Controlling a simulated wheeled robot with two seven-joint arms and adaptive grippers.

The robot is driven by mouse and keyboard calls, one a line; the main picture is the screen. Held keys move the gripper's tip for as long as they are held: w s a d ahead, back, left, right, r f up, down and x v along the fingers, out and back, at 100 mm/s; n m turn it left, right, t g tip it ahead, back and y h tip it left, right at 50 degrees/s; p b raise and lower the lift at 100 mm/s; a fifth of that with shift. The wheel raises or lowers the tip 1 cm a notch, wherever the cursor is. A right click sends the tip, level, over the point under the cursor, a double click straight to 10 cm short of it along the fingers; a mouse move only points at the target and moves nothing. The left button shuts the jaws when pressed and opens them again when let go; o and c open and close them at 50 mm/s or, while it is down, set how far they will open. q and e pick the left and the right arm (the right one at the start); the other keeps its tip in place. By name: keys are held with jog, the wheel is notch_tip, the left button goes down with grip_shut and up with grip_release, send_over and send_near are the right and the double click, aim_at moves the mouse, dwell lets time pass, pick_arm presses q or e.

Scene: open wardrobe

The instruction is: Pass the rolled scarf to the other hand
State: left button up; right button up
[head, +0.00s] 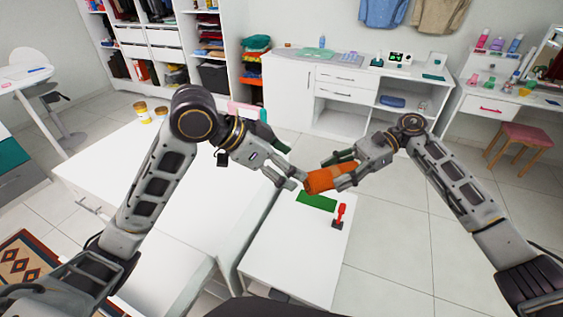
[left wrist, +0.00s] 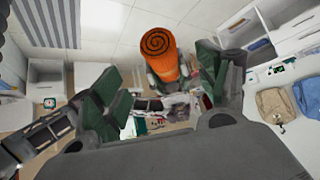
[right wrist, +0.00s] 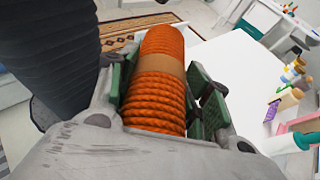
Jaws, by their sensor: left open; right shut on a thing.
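The rolled scarf (head: 322,180) is an orange roll held above the white table. My right gripper (head: 343,170) is shut on it, and in the right wrist view the ribbed roll (right wrist: 158,80) with a tan band lies between the green-padded fingers (right wrist: 160,98). My left gripper (head: 295,178) is open at the scarf's left end. In the left wrist view the scarf's spiral end (left wrist: 158,45) faces the camera, beyond and between the open fingers (left wrist: 165,90). I cannot tell whether a left finger touches it.
Below the grippers a white table (head: 280,250) bears a green mat (head: 317,202) and a red-handled item (head: 340,214). A larger white surface (head: 100,180) with jars (head: 141,109) lies left. A white cabinet (head: 340,90) stands behind. Open floor lies right of the table.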

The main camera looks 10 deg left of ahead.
aim_at(313, 180)
pick_arm(q)
jog(key=shift+x, duration=5.25)
jog(key=c, duration=0.9)
jog(key=shift+c, duration=1)
pick_arm(e)
jog(key=o, duration=1.1)
jog(key=v, duration=1.2)
jog(key=shift+a, duration=0.1)
